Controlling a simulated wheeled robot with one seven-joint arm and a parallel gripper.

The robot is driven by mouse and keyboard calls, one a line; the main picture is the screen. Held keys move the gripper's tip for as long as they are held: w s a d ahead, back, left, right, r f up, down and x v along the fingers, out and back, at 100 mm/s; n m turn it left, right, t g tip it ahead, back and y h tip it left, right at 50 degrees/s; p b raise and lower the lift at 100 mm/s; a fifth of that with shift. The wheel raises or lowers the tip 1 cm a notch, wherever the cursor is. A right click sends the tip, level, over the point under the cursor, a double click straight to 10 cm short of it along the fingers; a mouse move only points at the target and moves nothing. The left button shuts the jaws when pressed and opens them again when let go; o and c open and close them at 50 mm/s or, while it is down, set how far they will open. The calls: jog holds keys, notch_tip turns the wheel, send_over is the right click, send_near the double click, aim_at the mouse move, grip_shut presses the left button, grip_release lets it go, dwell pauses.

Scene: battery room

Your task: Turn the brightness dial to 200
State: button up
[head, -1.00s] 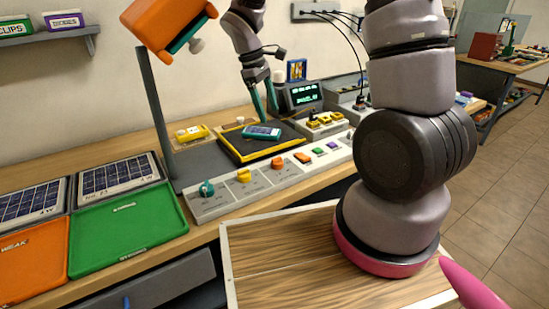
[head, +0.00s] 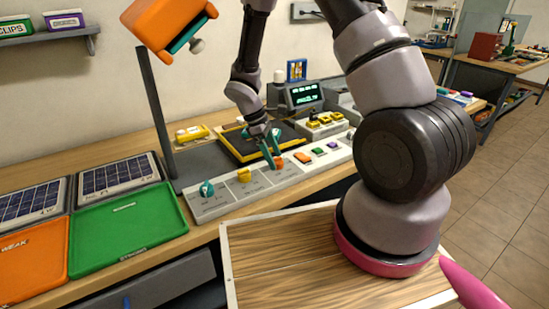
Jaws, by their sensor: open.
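A light grey control panel (head: 225,200) runs along the front of the bench. It carries a teal dial (head: 206,188), a yellow dial (head: 243,175) and an orange dial (head: 279,162). The labels are too small to read, so I cannot tell which dial is for brightness. My gripper (head: 271,154) points down with its teal fingers open, right at the orange dial and partly covering it. I cannot tell whether the fingers touch it. A small display (head: 306,94) with green characters stands behind; its reading is not legible.
An orange lamp head (head: 165,25) on a dark post (head: 157,120) overhangs the panel's left part. Behind the panel lies a dark yellow-edged mat (head: 232,147). A grey box with yellow switches (head: 318,122) is at right. Green (head: 130,225) and orange (head: 35,245) trays lie left.

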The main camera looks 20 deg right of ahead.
jog(key=shift+s+d+f, duration=0.1)
jog(key=shift+d+f, duration=0.05)
jog(key=shift+f, duration=0.25)
grip_shut()
jog(key=m, duration=0.2)
jog(key=m+g+y, duration=0.1)
jog(key=m, duration=0.2)
jog(key=shift+w+d+m+g, duration=0.15)
jog(key=shift+w+m+g, duration=0.05)
jog(key=shift+m+g, duration=0.1)
jog(key=m+y, duration=0.1)
jog(key=m, duration=0.2)
jog(key=m+y, duration=0.1)
jog(key=m, duration=0.2)
jog(key=shift+d+g+y, duration=0.2)
jog(key=shift+g+y, duration=0.1)
jog(key=shift+g, duration=0.1)
